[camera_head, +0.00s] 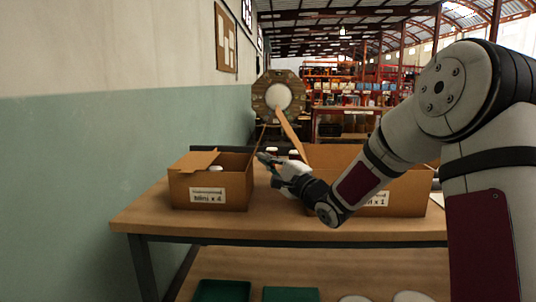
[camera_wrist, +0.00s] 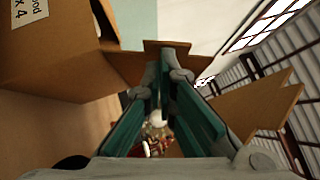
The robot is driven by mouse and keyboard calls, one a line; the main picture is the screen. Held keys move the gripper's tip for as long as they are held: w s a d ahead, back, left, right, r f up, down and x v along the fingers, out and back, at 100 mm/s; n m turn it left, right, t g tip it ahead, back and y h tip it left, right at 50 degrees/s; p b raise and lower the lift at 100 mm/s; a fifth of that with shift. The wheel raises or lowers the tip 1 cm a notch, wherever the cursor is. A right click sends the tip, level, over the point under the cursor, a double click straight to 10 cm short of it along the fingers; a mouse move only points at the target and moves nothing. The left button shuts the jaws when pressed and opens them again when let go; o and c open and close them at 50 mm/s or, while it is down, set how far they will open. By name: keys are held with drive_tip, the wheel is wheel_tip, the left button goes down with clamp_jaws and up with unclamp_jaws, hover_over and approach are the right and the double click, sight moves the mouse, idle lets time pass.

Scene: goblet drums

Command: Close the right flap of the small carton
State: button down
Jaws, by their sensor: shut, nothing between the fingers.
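The small carton (camera_head: 208,190), a brown box labelled "Mini x 4", stands at the left of the table. One top flap (camera_head: 197,160) lies inward over its left part; a white item shows inside. Its right flap (camera_head: 261,138) appears as a thin, raised strip at the right edge. My gripper (camera_head: 262,158) is shut and empty beside the carton's upper right edge, close to that flap. In the wrist view the carton (camera_wrist: 50,55) is at left, and a brown flap panel (camera_wrist: 127,65) passes behind the fingertips (camera_wrist: 165,75). I cannot tell whether they touch it.
A larger carton (camera_head: 405,195) with raised flaps stands right of the small one, behind my arm; its flap (camera_wrist: 250,108) is at the right of the wrist view. The wooden table (camera_head: 250,225) is clear in front. A wall (camera_head: 100,150) is at left.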

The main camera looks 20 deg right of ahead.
drive_tip(key=a+r+n+g+p, duration=0.1)
drive_tip(key=p, duration=0.2)
drive_tip(key=a+r+n+g+p, duration=0.1)
drive_tip(key=p, duration=0.3)
drive_tip(key=r+n+g+h+p, duration=0.1)
drive_tip(key=n+p, duration=0.1)
drive_tip(key=p, duration=0.2)
drive_tip(key=shift+w+a+g, duration=0.3)
drive_tip(key=shift+w+a, duration=0.05)
drive_tip(key=shift+a, duration=0.05)
drive_tip(key=w+a+f+n+g+h+b, duration=0.3)
drive_tip(key=a+n+g+h+b, duration=0.2)
drive_tip(key=a+n+g+h, duration=0.1)
drive_tip(key=a+n+h, duration=0.1)
drive_tip(key=a+h, duration=0.1)
drive_tip(key=h, duration=0.1)
drive_tip(key=shift+a+n+h, duration=0.3)
drive_tip(key=shift+a, duration=0.1)
drive_tip(key=shift+a+f, duration=0.1)
drive_tip(key=shift+f, duration=0.1)
drive_tip(key=shift+r, duration=0.15)
